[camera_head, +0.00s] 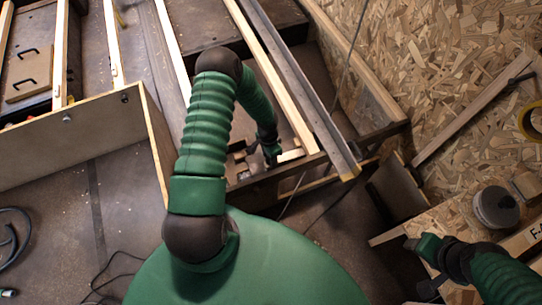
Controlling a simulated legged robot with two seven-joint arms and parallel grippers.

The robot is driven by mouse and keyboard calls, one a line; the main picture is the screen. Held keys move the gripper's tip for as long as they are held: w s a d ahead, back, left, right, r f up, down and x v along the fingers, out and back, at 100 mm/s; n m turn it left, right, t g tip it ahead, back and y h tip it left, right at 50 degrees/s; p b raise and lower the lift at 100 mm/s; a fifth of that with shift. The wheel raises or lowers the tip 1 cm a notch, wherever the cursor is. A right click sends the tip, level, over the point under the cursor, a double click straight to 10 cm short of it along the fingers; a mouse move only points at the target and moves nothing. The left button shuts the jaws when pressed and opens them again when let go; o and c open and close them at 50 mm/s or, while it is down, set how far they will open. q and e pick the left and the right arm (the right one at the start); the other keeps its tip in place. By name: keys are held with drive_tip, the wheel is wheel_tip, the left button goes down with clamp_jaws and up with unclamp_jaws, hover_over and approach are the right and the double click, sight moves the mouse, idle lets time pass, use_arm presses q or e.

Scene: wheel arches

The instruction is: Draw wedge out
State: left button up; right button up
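My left gripper (270,156) reaches down to a wooden frame near the middle of the view. Its fingers are small and partly hidden by my own arm, so I cannot tell whether they are open or shut. A short pale wooden piece (291,156), which may be the wedge, lies just right of the gripper at the frame's lower beam. I cannot tell whether they touch. My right gripper (424,268) is at the lower right, beside a wooden bench, well apart from that piece. Its finger opening is not clear.
A long grey beam (300,88) and pale timber slats run diagonally above the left gripper. A wooden box panel (75,138) stands at the left. A grey round container (496,207) sits on the bench at right. Black cables lie on the floor.

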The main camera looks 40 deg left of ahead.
use_arm(q)
drive_tip(key=shift+o, duration=0.6)
drive_tip(key=shift+d, duration=0.1)
drive_tip(key=shift+r, duration=0.25)
wheel_tip(320, 180, up, 16)
drive_tip(key=p, duration=0.5)
drive_tip(key=shift+w+a, duration=0.15)
drive_tip(key=shift+a, duration=0.3)
